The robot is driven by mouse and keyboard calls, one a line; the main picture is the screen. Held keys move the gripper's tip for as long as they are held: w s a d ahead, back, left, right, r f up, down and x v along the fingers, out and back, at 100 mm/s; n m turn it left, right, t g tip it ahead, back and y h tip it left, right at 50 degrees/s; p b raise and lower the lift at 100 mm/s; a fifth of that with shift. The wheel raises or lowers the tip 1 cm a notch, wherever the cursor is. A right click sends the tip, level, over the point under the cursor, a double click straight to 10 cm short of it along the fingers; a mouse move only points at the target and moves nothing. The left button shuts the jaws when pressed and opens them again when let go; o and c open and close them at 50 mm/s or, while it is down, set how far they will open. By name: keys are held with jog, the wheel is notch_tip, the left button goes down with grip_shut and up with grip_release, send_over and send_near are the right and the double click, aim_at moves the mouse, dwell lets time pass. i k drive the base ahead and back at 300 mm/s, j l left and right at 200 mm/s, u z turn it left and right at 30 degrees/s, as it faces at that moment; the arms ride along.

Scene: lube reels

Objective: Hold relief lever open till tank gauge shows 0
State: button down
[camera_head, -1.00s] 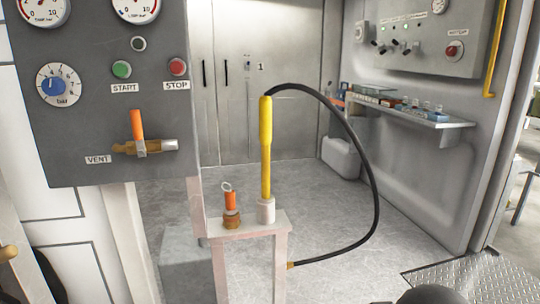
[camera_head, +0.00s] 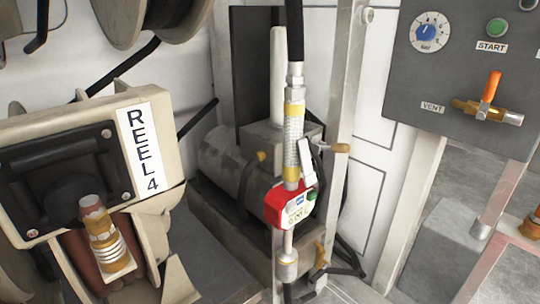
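No part marked as a relief lever is readable. A lever with an orange handle (camera_head: 491,86) on a brass valve (camera_head: 482,111), beside a VENT label (camera_head: 433,107), is on the grey panel (camera_head: 440,75) at the upper right. The handle stands up from the valve, tilted slightly right. My gripper is not in view.
A blue dial (camera_head: 429,32) and a green START button (camera_head: 496,28) are on the panel. A hose unit with a red meter (camera_head: 289,204) stands in the middle. A REEL 4 block (camera_head: 140,150) fills the left. Grey floor shows at lower right.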

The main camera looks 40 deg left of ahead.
aim_at(336, 147)
jog(key=k+u, duration=0.1)
jog(key=u, duration=1.25)
